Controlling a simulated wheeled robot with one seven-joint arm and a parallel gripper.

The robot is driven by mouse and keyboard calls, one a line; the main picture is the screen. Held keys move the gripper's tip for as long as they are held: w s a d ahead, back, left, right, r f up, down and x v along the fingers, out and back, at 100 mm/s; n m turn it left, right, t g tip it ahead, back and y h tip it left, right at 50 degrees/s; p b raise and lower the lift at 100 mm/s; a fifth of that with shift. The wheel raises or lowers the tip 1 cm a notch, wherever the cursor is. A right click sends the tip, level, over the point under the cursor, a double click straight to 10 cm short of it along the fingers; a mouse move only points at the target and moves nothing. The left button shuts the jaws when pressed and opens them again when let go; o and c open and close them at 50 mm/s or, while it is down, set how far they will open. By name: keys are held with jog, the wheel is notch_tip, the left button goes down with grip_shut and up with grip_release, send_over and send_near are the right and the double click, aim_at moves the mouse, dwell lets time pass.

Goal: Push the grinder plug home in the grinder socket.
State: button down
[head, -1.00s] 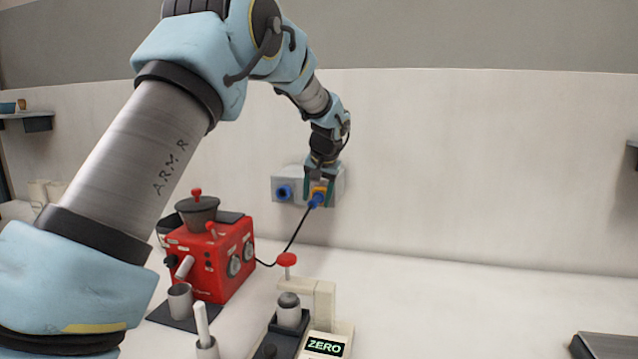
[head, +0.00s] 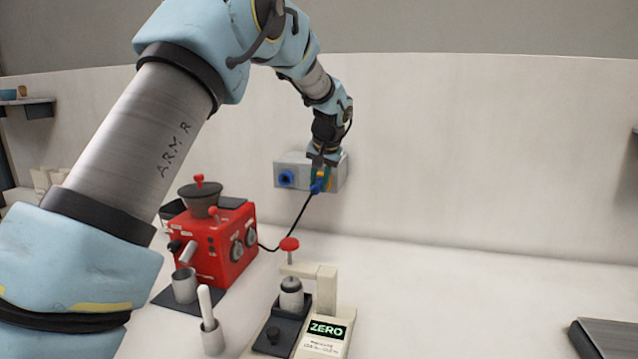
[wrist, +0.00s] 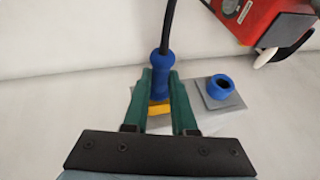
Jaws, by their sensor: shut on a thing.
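The grinder plug is blue with a black cable, and it shows in the wrist view (wrist: 159,80) between the two green fingers of my gripper (wrist: 160,90). My gripper is shut on it, with a yellow part showing between the fingers behind the blue body. In the head view the plug (head: 317,187) is at the right part of the grey wall box (head: 297,172), held by my gripper (head: 321,172). A blue round socket (head: 286,178) shows on the box's left part, and also in the wrist view (wrist: 222,84). The fingers hide the plug's front, so I cannot tell how deep it sits.
The red grinder (head: 215,245) stands on the counter left of the box, and the cable (head: 298,222) runs to it. A scale (head: 325,330) with a "ZERO" display and a red-knobbed press (head: 289,245) stand in front. The counter at right is mostly clear.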

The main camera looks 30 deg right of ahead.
aim_at(313, 189)
jog(key=shift+s+a+b, duration=0.45)
jog(key=shift+s+b, duration=0.05)
jog(key=shift+b, duration=0.05)
dwell(0.9)
jog(key=shift+s+a+b, duration=1.4)
jog(key=shift+s+a, duration=0.1)
jog(key=shift+s, duration=0.05)
jog(key=shift+s+a+b, duration=1.2)
jog(key=shift+s+a, duration=0.15)
jog(key=shift+s, duration=0.1)
